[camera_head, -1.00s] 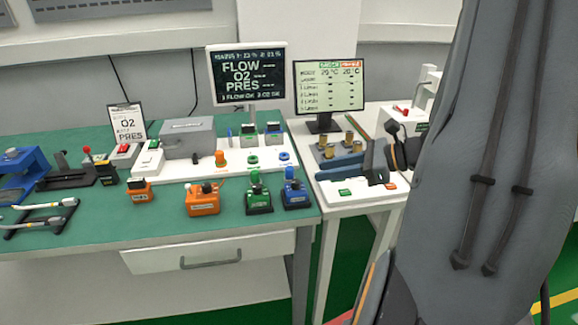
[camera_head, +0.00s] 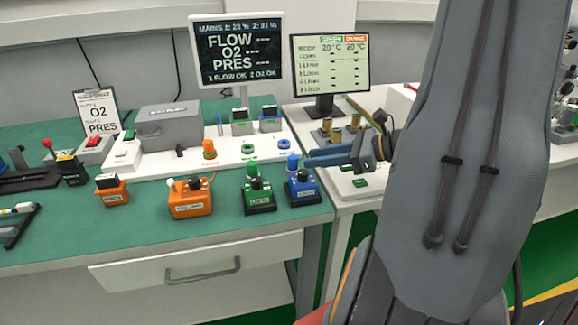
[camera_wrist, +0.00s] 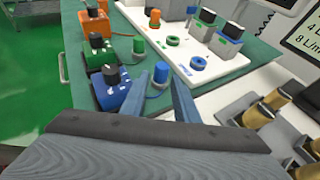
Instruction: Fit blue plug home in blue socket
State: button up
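In the wrist view my gripper (camera_wrist: 157,80) is open; whether a finger touches the plug I cannot tell. The blue socket, a blue ring (camera_head: 284,144), lies on the white panel behind the plug; it also shows empty in the wrist view (camera_wrist: 198,63).
A green ring (camera_head: 248,148) and an orange plug (camera_head: 209,149) are on the panel (camera_head: 226,158). Brass cylinders (camera_head: 336,134) stand on the right-hand table. Monitors (camera_head: 238,50) rise behind.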

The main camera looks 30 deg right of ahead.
aim_at(293, 162)
jog(key=shift+p+x, duration=0.6)
jog(key=shift+x, duration=3.35)
jog(key=shift+d+f, duration=0.2)
jog(key=c, duration=0.7)
